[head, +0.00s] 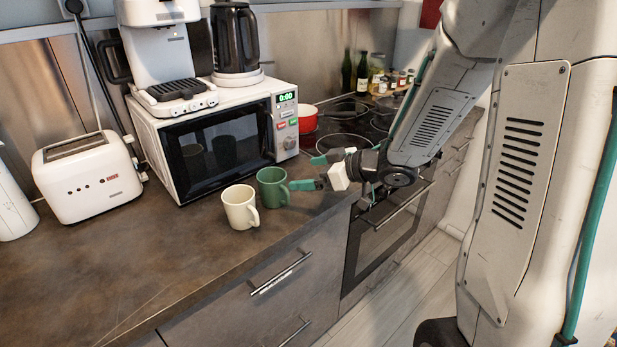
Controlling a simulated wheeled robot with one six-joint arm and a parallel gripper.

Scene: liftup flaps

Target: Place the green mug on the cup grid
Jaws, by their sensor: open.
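The green mug (271,188) stands upright on the counter in front of the microwave. A cream mug (239,208) stands close beside it, to the left and nearer the counter's front edge. My gripper (310,173), with green fingertips, is open just right of the green mug. One fingertip is by the mug's handle; I cannot tell whether it touches. The cup grid (176,89) is the dark slotted tray at the base of the white coffee machine (160,45), on top of the microwave. Nothing stands on the grid.
The microwave (220,145) carries the coffee machine and a dark kettle (235,40). A white toaster (88,178) stands left of it. A red pot (306,118), pans and bottles stand at the back right by the hob. The counter's left front is clear.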

